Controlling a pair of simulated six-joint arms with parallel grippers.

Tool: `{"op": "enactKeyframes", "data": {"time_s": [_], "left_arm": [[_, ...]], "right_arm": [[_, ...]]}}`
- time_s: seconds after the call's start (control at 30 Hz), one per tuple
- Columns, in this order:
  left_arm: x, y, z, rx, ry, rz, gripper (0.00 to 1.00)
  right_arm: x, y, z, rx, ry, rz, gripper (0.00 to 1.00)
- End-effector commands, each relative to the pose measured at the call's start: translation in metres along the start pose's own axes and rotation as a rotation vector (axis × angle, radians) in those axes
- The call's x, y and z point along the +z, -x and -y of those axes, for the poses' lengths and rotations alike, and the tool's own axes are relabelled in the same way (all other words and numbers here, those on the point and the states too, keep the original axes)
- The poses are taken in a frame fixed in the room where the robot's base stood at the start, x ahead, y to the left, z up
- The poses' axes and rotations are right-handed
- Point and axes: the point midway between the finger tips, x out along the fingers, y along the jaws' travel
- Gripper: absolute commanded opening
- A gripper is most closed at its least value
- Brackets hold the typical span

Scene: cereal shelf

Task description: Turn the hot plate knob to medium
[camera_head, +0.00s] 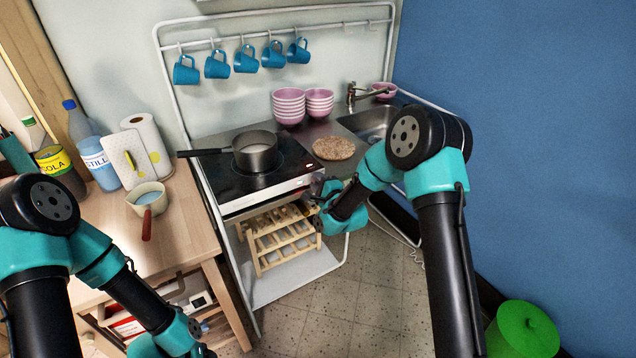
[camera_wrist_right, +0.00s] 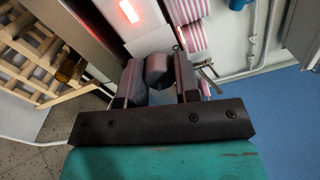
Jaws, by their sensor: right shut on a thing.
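The hot plate (camera_head: 222,179) has a black top and a pale front panel, and it stands on the metal counter. A dark pot (camera_head: 256,158) sits on it with its handle to the left. My right gripper (camera_head: 324,188) is at the right end of the front panel. In the right wrist view the dark round knob (camera_wrist_right: 157,69) lies between the two fingers of the gripper (camera_wrist_right: 158,84), which is shut on it. A red light (camera_wrist_right: 130,11) glows on the panel near the knob. The knob's setting cannot be read. My left arm is at the lower left; its fingertips are not clearly visible.
A wooden rack (camera_head: 284,240) is below the hot plate. A round brown board (camera_head: 333,148), pink bowls (camera_head: 289,105) and the sink (camera_head: 372,122) are to the right. Bottles and a small pan (camera_head: 149,199) stand on the wooden table (camera_head: 186,232). Blue mugs (camera_head: 246,60) hang above.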

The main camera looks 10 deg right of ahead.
Motion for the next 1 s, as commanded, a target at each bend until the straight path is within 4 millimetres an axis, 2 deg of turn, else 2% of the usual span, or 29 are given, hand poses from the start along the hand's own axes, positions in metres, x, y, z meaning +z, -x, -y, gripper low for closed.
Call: {"op": "enactKeyframes", "data": {"time_s": [0.53, 0.57, 0.6, 0.8, 1.0], "left_arm": [[0.0, 0.0, 0.0, 0.0, 0.0, 0.0, 0.56], [0.0, 0.0, 0.0, 0.0, 0.0, 0.0, 0.56], [0.0, 0.0, 0.0, 0.0, 0.0, 0.0, 0.56], [0.0, 0.0, 0.0, 0.0, 0.0, 0.0, 0.56], [0.0, 0.0, 0.0, 0.0, 0.0, 0.0, 0.56]], "right_arm": [[-0.0001, 0.0003, -0.0005, 0.001, -0.034, 0.0, 0.06], [-0.0001, 0.0003, -0.0005, 0.001, -0.034, 0.0, 0.33], [-0.0001, 0.0003, -0.0004, 0.001, -0.034, 0.0, 0.37], [-0.0001, 0.0003, -0.001, 0.002, -0.034, 0.0, 0.56], [-0.0001, 0.0004, -0.0026, 0.006, -0.034, -0.001, 0.56]]}}
